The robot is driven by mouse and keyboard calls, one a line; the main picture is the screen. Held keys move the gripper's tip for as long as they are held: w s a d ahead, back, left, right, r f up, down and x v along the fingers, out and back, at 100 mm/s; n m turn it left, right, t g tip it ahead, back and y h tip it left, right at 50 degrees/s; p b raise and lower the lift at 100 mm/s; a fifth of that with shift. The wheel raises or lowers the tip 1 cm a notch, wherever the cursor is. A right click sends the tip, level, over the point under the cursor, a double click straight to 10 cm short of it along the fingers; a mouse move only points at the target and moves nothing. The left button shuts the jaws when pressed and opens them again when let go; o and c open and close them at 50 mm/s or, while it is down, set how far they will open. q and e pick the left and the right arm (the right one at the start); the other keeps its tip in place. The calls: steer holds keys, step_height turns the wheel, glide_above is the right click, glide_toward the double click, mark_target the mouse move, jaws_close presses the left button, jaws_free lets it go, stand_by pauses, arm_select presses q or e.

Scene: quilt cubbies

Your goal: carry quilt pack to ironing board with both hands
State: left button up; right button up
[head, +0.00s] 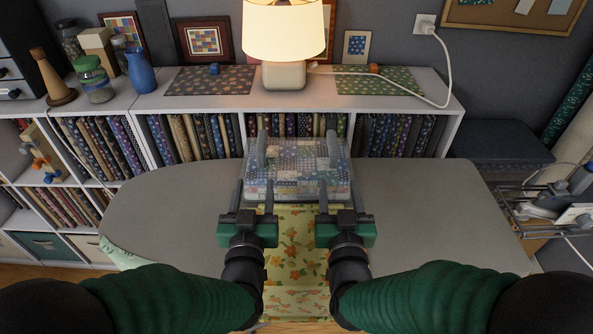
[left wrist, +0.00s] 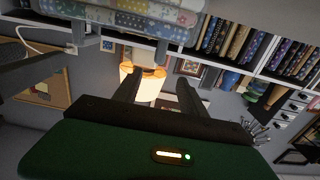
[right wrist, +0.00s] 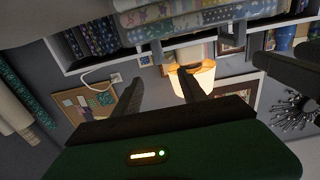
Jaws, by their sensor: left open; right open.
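The quilt pack (head: 297,170) is a pale patchwork bundle with two grey upright handles, one on each side. In the head view it is over the far middle edge of the grey ironing board (head: 165,205); I cannot tell whether its underside touches the board. My left gripper (head: 254,190) is open just in front of its left side, and my right gripper (head: 340,190) is open just in front of its right side. Both jaws look empty. The pack also shows at the top of the left wrist view (left wrist: 130,14) and right wrist view (right wrist: 180,18).
Yellow floral fabric (head: 297,240) lies across the board's middle. Behind stands a white cubby shelf (head: 235,103) of folded fabrics, with a lit lamp (head: 284,35) on top. A wire rack (head: 530,203) is at the right. Both board ends are clear.

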mark_target(261, 139)
arm_select(q)
steer(key=w, duration=1.6)
steer(key=shift+w+r, duration=0.1)
steer(key=shift+w, duration=0.25)
arm_select(e)
steer(key=w, duration=1.6)
steer(key=shift+w+d, duration=0.15)
steer(key=shift+w, duration=0.2)
arm_select(q)
jaws_close()
arm_select(e)
jaws_close()
arm_select(q)
steer(key=shift+w+r, duration=0.1)
steer(key=shift+r, duration=0.2)
arm_select(e)
steer(key=shift+w+r, duration=0.1)
steer(key=shift+r, duration=0.25)
